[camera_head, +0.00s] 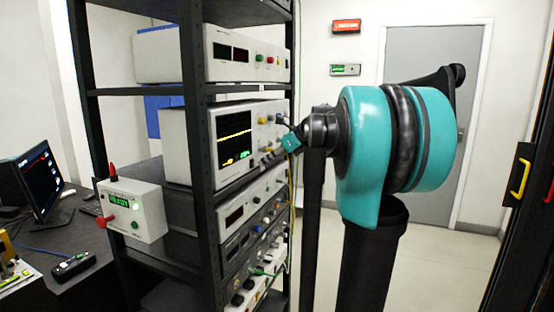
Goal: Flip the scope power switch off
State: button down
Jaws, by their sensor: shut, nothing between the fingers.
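The scope (234,138) stands on the middle shelf of the rack. Its lit screen shows a yellow trace, and its front panel has several knobs in yellow, blue and dark colours. I cannot make out which small part is the power switch. My teal and black arm reaches in from the right. My gripper (286,139) is small in the picture at the right edge of the scope's front panel, shut and empty. Whether it touches the panel I cannot tell, and the arm end hides part of the panel's right side.
The dark rack post (197,170) stands left of the scope's front. Other instruments sit above (247,58) and below (248,212), with cables at the lower ones. A white box (133,210) with a green display is at the left. Floor near the grey door (433,110) is clear.

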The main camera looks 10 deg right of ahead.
jog(key=shift+w+a+r, duration=0.15)
jog(key=shift+w+a, duration=0.3)
jog(key=shift+a, duration=0.25)
jog(key=shift+w+a+r, duration=0.15)
jog(key=shift+w+a, duration=0.1)
jog(key=shift+a, duration=0.15)
jog(key=shift+d, duration=0.1)
jog(key=shift+r, duration=0.2)
jog(key=shift+r, duration=0.6)
